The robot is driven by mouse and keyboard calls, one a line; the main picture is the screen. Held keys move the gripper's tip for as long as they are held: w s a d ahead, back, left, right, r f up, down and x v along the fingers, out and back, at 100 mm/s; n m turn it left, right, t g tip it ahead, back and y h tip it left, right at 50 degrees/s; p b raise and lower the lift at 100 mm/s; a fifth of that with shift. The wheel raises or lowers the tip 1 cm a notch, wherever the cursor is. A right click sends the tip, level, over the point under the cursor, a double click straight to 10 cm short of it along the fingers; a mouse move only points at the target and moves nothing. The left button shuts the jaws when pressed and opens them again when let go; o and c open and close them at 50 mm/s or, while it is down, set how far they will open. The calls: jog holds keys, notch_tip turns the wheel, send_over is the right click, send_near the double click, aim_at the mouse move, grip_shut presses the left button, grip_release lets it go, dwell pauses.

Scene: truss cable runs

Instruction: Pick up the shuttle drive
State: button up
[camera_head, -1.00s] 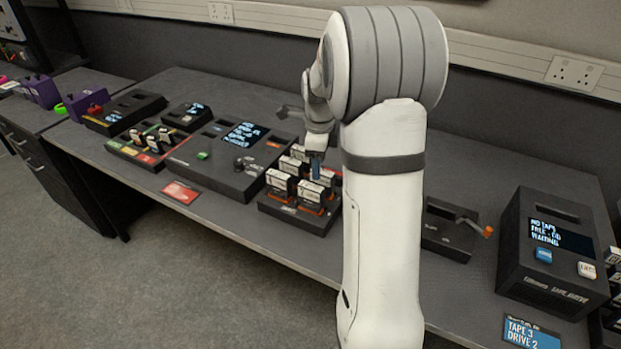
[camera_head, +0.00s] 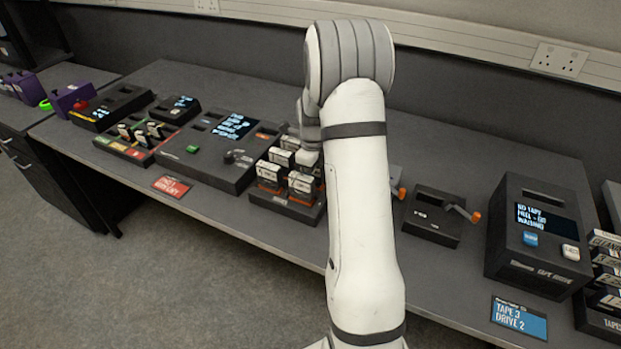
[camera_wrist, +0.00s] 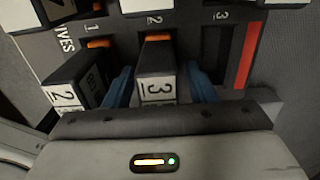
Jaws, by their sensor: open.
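Black drives with white labels stand upright in a black rack (camera_head: 286,208). In the head view, one drive (camera_head: 270,172) is at the front left and another (camera_head: 301,183) is at the front right. In the wrist view, a drive marked 3 (camera_wrist: 157,78) stands between the two blue fingers of my gripper (camera_wrist: 160,90). The gripper is open, with one finger on each side of it; I cannot tell whether they touch. A drive marked 2 (camera_wrist: 72,88) is just to the left. No label that I can read says shuttle. My fingers are hidden in the head view.
A black console with a screen (camera_head: 215,150) stands left of the rack. To the right are a device with an orange-tipped lever (camera_head: 432,218) and a tape drive unit (camera_head: 540,240). A red card (camera_head: 171,187) lies at the front edge. Neighbouring drives are close around the fingers.

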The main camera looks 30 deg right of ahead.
jog(key=shift+c, duration=0.3)
grip_shut()
jog(key=shift+r, duration=0.1)
jog(key=shift+r, duration=0.1)
